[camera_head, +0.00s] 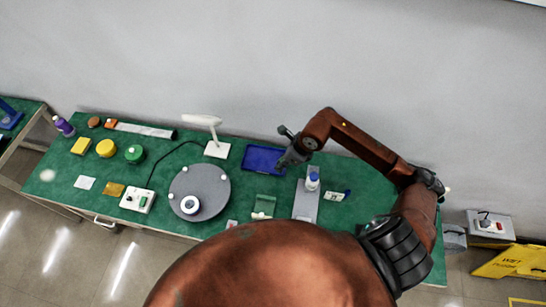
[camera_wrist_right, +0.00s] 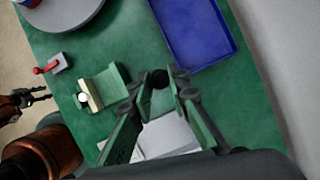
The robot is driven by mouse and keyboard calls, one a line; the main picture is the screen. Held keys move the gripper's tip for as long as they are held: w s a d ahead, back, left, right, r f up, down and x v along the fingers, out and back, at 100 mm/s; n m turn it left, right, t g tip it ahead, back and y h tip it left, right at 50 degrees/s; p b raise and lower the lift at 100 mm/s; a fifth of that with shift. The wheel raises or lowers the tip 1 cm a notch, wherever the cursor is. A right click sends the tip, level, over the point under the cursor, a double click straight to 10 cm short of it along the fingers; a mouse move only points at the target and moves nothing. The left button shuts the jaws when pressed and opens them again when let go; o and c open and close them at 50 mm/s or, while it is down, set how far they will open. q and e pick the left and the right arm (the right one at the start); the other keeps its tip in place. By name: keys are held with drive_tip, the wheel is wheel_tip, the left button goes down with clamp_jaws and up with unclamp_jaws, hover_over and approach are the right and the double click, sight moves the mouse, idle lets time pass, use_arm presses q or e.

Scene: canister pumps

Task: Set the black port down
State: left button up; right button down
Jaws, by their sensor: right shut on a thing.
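My right gripper (camera_head: 284,160) hangs over the green bench near the blue tray (camera_head: 263,151) in the head view. In the right wrist view the gripper (camera_wrist_right: 164,84) is shut on the black port (camera_wrist_right: 160,78), a small dark round piece between its fingertips. The port is off the near edge of the blue tray (camera_wrist_right: 212,30), over green surface in that view; its height above the bench is hard to judge. In the head view the port cannot be made out. My left gripper (camera_wrist_right: 36,97) shows at the left of the wrist view, its fingers apart and empty.
A green fixture (camera_head: 264,204) and a grey plate with a blue-capped bottle (camera_head: 313,181) stand near the tray. A grey turntable (camera_head: 205,181) with a white ring and a white lamp (camera_head: 217,149) are to the left. Green surface is bare between turntable and tray.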

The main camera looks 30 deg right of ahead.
drive_tip(key=w+f, duration=0.2)
drive_tip(key=w, duration=0.1)
drive_tip(key=w+d+f, duration=0.1)
drive_tip(key=w+f, duration=0.2)
drive_tip(key=w+f+p, duration=0.1)
drive_tip(key=w+f, duration=0.1)
drive_tip(key=w, duration=0.1)
drive_tip(key=shift+d+f, duration=0.4)
wheel_tip(320, 180, down, 3)
drive_tip(key=shift+w+r+p, duration=0.1)
drive_tip(key=shift+p, duration=0.45)
drive_tip(key=shift+f, duration=0.3)
drive_tip(key=c, duration=1.8)
unclamp_jaws()
drive_tip(key=shift+r, duration=0.1)
